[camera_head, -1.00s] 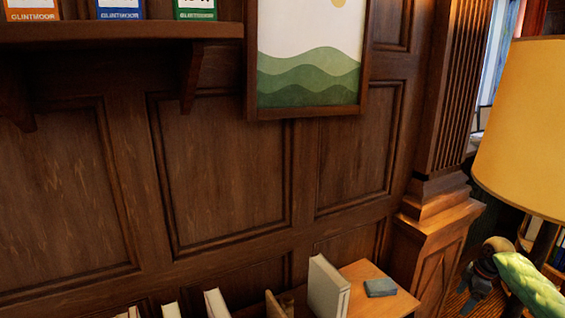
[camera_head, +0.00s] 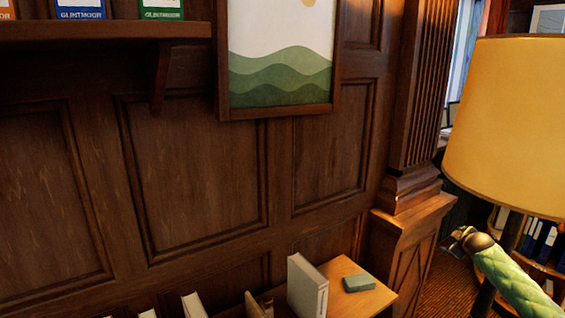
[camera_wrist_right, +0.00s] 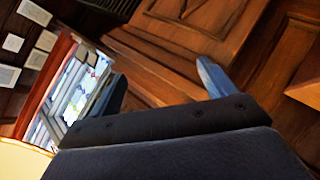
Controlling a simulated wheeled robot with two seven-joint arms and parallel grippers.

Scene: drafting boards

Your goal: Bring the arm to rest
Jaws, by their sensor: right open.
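My right arm, in a green quilted sleeve, comes in at the lower right of the head view. My left gripper is in neither view.
A yellow lampshade (camera_head: 517,125) stands close above my right arm. A wooden desk top (camera_head: 350,301) holds a white binder (camera_head: 307,287) and a small grey-green box (camera_head: 359,283). A panelled wall with a shelf (camera_head: 110,29) and a framed picture (camera_head: 281,65) lies behind.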

